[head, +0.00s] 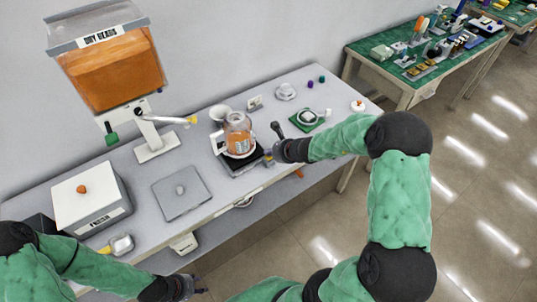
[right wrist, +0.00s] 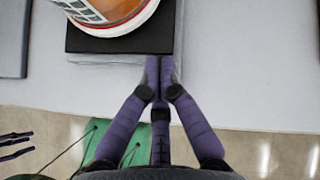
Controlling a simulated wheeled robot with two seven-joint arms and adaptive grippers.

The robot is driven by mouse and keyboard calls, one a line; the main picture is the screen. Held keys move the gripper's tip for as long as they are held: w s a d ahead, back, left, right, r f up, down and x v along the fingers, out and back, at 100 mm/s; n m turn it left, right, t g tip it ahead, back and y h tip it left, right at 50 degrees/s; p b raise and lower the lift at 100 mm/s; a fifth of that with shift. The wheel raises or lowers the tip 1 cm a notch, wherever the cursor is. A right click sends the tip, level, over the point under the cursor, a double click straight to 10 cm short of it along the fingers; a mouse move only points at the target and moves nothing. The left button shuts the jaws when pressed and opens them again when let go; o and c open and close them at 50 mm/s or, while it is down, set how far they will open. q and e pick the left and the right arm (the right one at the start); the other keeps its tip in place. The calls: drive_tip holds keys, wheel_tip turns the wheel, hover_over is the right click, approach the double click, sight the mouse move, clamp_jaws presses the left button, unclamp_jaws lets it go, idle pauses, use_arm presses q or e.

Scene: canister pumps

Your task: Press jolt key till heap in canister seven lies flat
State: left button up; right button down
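A clear canister with orange contents (head: 238,138) stands on a black plate over a grey base (head: 232,168) on the table. In the right wrist view its lower part (right wrist: 112,12) shows at the top, on the black plate (right wrist: 95,42). I cannot read its number, and the shape of the heap is too small to tell. My right gripper (head: 268,158) is at the right front of the base. In the right wrist view its fingers (right wrist: 160,68) are together, tips at the base's edge, nothing visible between them. The jolt key is not clearly visible. My left gripper (head: 198,285) is open and empty, in front of the table.
A dry beads hopper (head: 110,70) stands at the back left. A white box (head: 90,200) with an orange knob and a grey flat plate (head: 182,193) lie left of the canister. A green mat (head: 309,122) with a round dish lies right. A second table (head: 400,85) stands behind.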

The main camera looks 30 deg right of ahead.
drive_tip(key=shift+r+p, duration=0.85)
drive_tip(key=shift+r, duration=0.2)
drive_tip(key=shift+r, duration=0.15)
wheel_tip(320, 180, up, 5)
drive_tip(key=p, duration=0.4)
idle(0.7)
